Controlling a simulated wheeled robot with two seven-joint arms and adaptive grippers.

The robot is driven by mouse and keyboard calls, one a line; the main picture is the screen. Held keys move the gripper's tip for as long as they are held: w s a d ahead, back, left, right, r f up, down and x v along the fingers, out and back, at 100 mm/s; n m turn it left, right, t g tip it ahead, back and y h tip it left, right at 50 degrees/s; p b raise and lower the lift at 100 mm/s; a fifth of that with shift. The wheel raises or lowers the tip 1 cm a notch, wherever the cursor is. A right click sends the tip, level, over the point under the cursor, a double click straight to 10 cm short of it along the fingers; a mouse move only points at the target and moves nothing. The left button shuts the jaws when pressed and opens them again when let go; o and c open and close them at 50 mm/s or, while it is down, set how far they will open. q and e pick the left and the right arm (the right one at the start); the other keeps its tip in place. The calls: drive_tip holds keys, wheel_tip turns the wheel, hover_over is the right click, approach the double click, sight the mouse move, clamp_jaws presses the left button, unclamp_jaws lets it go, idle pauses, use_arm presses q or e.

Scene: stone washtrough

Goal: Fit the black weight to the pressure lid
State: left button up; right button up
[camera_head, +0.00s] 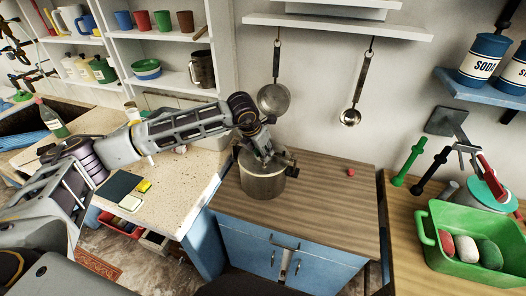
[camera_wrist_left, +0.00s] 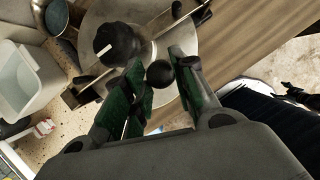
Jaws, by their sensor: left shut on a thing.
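The steel pot (camera_head: 262,188) stands on the wooden counter, its top mostly hidden by my left gripper (camera_head: 264,154). In the left wrist view the round grey pressure lid (camera_wrist_left: 103,14) lies below the fingers, with a large black knob (camera_wrist_left: 115,44) on it. The black weight (camera_wrist_left: 160,74) shows as a dark ball between the green-padded fingers of my left gripper (camera_wrist_left: 157,68), which is shut on it. The weight is over the lid; whether it touches the lid I cannot tell. My right gripper is not in view.
The wooden counter (camera_head: 315,208) is clear right of the pot, except for a small red object (camera_head: 350,172). A ladle (camera_head: 351,116) and a pan (camera_head: 273,98) hang on the wall behind. A green bin (camera_head: 455,263) stands at the right. A yellow sponge (camera_head: 144,186) lies on the left worktop.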

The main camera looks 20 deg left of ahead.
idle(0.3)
use_arm(q)
drive_tip(key=o, duration=1.1)
drive_tip(key=shift+r, duration=0.2)
drive_tip(key=shift+r+p, duration=0.9)
drive_tip(key=shift+r, duration=2.4)
